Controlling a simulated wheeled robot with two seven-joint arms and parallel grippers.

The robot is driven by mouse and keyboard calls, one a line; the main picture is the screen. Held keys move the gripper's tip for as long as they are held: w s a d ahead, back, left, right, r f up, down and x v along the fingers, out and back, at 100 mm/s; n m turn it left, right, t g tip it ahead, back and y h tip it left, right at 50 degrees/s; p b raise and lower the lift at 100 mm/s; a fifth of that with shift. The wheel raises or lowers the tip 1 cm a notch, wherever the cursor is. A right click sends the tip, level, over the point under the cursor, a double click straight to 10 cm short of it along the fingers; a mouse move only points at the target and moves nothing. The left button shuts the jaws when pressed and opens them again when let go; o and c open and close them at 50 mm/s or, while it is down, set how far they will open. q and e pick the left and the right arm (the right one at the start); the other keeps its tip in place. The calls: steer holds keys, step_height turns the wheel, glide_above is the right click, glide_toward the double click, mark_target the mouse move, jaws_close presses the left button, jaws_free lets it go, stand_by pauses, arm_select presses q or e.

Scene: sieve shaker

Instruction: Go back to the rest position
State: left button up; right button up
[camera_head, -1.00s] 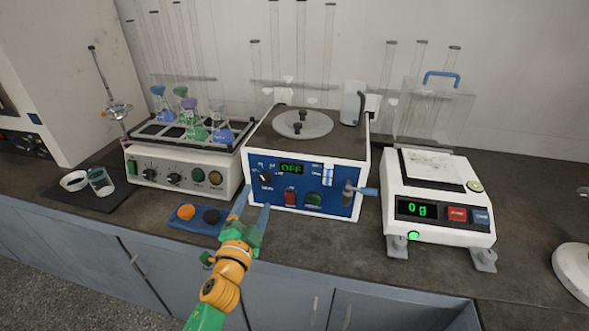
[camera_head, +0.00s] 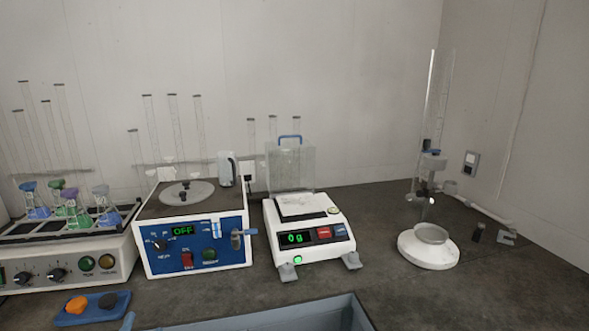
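The sieve shaker (camera_head: 196,241), a white box with a blue front panel, stands on the dark bench at centre left. Its display reads OFF, and a round lid (camera_head: 187,193) lies on its top. My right gripper is not in view.
A shaker with coloured flasks (camera_head: 66,257) stands at left. A balance (camera_head: 309,235) reading 0 g stands right of the sieve shaker. A white round-based device (camera_head: 428,251) stands farther right.

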arm_select(q)
steer(key=s+d+f+n+g+h, duration=0.1)
steer(key=s+d+f+g, duration=0.15)
steer(key=f, duration=0.65)
steer(key=s+d+f+g+h, duration=0.1)
steer(key=s+f+g, duration=0.2)
steer(key=f, duration=0.5)
steer(key=s+d+f+n+g+h, duration=0.1)
steer(key=s+d+f+g, duration=0.15)
steer(key=f, duration=0.65)
steer(key=s+d+f+n+g, duration=0.1)
steer(key=s+f+g, duration=0.1)
steer(key=s+f, duration=0.3)
steer(key=s+d+f+n+g+h, duration=0.1)
steer(key=s+f, duration=0.4)
steer(key=s, duration=0.9)
steer(key=s+d+f+n+g+h, duration=0.1)
steer(key=s+d+f+g, duration=0.2)
steer(key=s, duration=0.6)
step_height(320, 180, down, 2)
steer(key=shift+s+g, duration=0.3)
steer(key=shift+g, duration=0.8)
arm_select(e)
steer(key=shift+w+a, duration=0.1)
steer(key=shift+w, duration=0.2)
arm_select(q)
steer(key=shift+w, duration=0.1)
steer(key=shift+c, duration=0.2)
